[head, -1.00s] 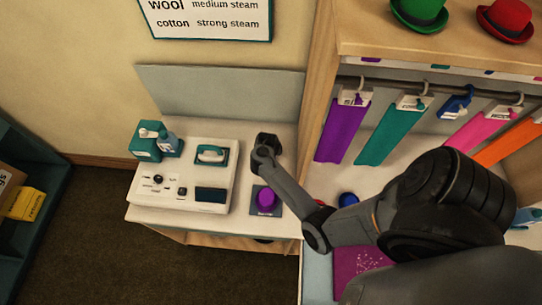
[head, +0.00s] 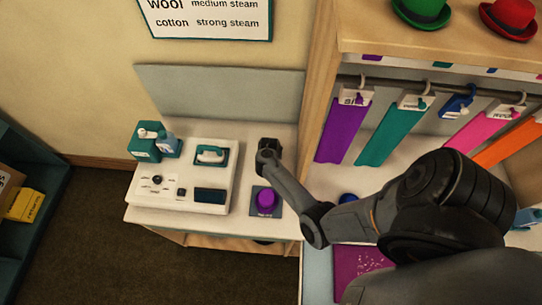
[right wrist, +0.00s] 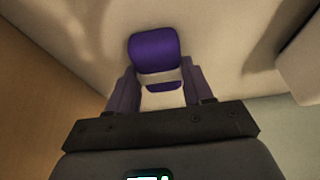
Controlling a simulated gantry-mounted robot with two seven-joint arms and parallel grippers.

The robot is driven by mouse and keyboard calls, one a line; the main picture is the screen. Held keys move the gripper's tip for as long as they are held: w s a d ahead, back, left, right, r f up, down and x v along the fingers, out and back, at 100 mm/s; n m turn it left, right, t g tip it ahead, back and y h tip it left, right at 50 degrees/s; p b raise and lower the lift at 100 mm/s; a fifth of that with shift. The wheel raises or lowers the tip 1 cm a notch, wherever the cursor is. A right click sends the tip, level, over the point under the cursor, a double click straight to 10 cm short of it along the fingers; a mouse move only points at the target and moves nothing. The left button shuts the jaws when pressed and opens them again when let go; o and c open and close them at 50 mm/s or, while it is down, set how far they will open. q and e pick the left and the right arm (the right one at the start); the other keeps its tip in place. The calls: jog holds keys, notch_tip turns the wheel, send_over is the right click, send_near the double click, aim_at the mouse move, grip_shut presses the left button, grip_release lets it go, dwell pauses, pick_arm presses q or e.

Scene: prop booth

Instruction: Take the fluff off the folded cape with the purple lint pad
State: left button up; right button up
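My left gripper is out of view.
A wooden rack (head: 318,120) with hanging colored cloths rises to the right. A blue round object (head: 348,197) shows beside my right arm.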

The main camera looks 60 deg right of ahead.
jog(key=c, duration=0.4)
jog(key=shift+r, duration=0.1)
notch_tip(320, 180, up, 10)
jog(key=p, duration=0.2)
